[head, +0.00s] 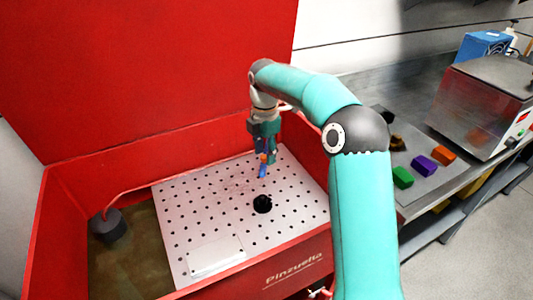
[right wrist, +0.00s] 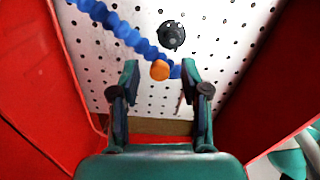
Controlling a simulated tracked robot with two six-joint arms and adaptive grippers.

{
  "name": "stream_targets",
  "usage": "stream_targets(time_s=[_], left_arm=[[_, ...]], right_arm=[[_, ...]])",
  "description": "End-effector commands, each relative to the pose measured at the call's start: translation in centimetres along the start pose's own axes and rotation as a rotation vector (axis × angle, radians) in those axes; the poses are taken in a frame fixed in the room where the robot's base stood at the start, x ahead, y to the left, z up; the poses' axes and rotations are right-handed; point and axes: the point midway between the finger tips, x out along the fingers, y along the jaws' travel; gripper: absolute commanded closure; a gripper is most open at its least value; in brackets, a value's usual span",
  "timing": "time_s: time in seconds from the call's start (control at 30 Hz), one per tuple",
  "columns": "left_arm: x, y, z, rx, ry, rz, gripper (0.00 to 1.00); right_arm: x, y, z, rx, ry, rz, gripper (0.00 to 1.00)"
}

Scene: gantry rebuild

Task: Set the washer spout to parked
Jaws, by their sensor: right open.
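The washer spout is a blue segmented hose (right wrist: 118,30) with an orange tip (right wrist: 160,70). In the right wrist view it runs from the upper left down to between my fingertips. In the head view a short blue part of the spout (head: 262,171) shows just below my right gripper (head: 265,152), over the perforated plate. My right gripper is open, and in the right wrist view its fingers (right wrist: 160,75) stand either side of the orange tip. I cannot tell whether they touch it. The spout's base is hidden. My left gripper is out of view.
The red washer tub (head: 100,168) has high walls and a raised red lid (head: 150,60). A black round part (head: 262,204) stands on the perforated plate (head: 200,220). A dark cylinder (head: 108,225) is at the tub's left. Coloured blocks (head: 424,165) lie on the bench at right.

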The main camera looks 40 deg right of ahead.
Motion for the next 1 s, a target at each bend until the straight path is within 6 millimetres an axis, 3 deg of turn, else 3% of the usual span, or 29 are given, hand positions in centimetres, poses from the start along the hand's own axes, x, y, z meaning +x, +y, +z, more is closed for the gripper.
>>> stream_targets(time_s=[0.33, 0.63, 1.0], left_arm=[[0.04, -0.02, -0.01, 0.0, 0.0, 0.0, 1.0], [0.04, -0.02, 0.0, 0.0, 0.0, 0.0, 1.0], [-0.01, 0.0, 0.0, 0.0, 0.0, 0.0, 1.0]], right_arm=[[0.42, -0.01, -0.02, 0.0, 0.0, -0.001, 0.54], [0.4, -0.03, -0.01, 0.0, 0.0, -0.001, 1.0], [0.36, 0.03, 0.16, 0.001, 0.0, 0.0, 1.0]])
